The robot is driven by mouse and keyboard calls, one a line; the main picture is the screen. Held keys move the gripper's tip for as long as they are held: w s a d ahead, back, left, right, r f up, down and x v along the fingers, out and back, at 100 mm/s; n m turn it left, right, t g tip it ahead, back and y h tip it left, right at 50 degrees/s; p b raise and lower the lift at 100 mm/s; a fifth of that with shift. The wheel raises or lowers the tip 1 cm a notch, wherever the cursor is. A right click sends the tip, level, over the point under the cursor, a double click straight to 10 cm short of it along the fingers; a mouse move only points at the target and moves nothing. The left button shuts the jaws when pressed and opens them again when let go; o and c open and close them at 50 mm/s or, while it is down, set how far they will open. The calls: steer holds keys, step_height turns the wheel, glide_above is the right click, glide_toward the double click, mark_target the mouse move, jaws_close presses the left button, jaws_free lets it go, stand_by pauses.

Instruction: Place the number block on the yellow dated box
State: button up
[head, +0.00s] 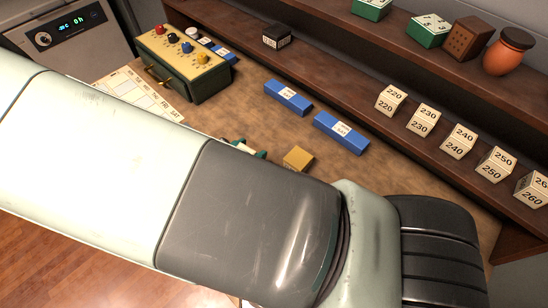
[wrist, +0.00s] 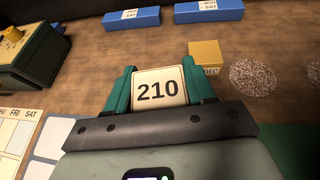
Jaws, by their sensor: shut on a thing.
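The number block (wrist: 158,88), white and marked 210, is held between the green fingers of my gripper (wrist: 158,92) in the wrist view. My gripper is shut on its sides. In the head view my arm hides most of the gripper; only bits of green finger and white block show past the arm's edge. The yellow dated box (wrist: 205,54), marked DEC at its lower front, stands on the brown counter just right of and beyond the block in the wrist view. In the head view the yellow box (head: 298,158) stands right of the fingers, close to my arm.
Two blue boxes (head: 288,97) (head: 341,133) lie behind the yellow box. White number blocks (head: 390,99) from 220 to 260 line the shelf at right. A green box with coloured knobs (head: 184,64) and a calendar sheet (head: 140,92) are left. Two speckled discs (wrist: 253,76) lie right of the yellow box.

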step_height(320, 180, up, 4)
steer(key=m+g+h, duration=0.1)
steer(key=m+h, duration=0.1)
glide_above(302, 154)
step_height(302, 154, down, 10)
steer(key=shift+r, duration=0.25)
steer(key=shift+d+f, duration=0.1)
steer(key=shift+f, duration=0.05)
steer(key=o, duration=1)
